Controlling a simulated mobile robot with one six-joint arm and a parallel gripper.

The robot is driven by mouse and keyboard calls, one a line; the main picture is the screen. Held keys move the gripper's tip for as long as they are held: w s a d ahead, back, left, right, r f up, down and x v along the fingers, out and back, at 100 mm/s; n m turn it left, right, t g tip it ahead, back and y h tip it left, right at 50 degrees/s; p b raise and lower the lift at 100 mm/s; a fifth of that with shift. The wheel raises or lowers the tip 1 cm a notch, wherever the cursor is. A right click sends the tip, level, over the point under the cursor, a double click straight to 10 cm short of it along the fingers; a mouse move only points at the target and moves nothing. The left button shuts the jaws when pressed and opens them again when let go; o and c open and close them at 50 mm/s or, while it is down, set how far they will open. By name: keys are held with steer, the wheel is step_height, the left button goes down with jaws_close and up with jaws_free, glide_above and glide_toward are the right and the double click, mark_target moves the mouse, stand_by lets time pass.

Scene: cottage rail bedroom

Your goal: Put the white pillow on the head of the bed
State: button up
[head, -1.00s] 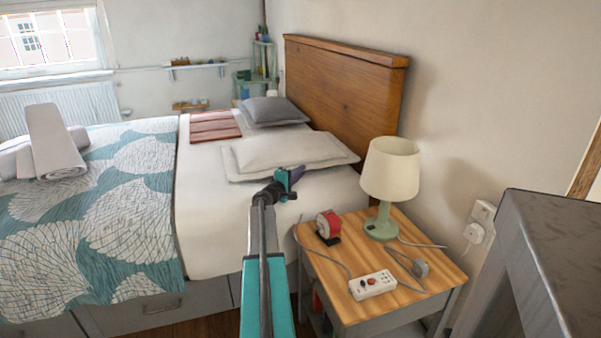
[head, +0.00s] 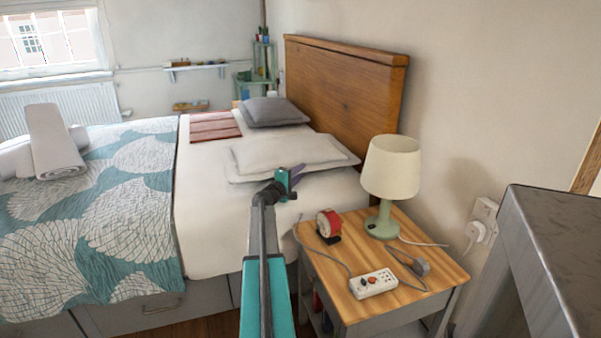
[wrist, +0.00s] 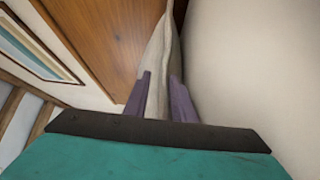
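The white pillow (head: 285,152) lies near the headboard on the near side of the bed (head: 215,225), on top of another flat pale pillow (head: 338,160). My gripper (head: 296,172) is at the near edge of the white pillow. In the wrist view the purple fingers of my gripper (wrist: 160,98) stand on either side of a pale fold of the pillow (wrist: 158,75), with cloth filling the gap, so it looks shut on that edge. The fingertips are hard to make out in the head view.
A wooden headboard (head: 345,85) stands behind the pillows. A grey pillow (head: 273,111) lies on the far side. The nightstand (head: 400,295) in front holds a lamp (head: 391,168), a red clock (head: 328,224) and a power strip (head: 372,284). Rolled towels (head: 55,145) lie at left.

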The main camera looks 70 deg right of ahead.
steer(key=shift+o, duration=0.3)
steer(key=shift+f, duration=0.4)
steer(key=shift+r+p, duration=0.2)
steer(key=shift+p, duration=0.1)
steer(key=shift+r+p, duration=0.55)
steer(key=shift+p, duration=0.25)
steer(key=shift+w+a+b, duration=0.1)
steer(key=shift+w+a, duration=0.3)
steer(key=shift+a, duration=1.55)
steer(key=shift+w+a+b, duration=0.1)
steer(key=shift+w+a, duration=0.3)
steer(key=shift+a, duration=1.55)
steer(key=shift+w+a+b, duration=0.1)
steer(key=shift+w+a, duration=0.3)
steer(key=shift+a, duration=1.55)
steer(key=shift+s, duration=0.1)
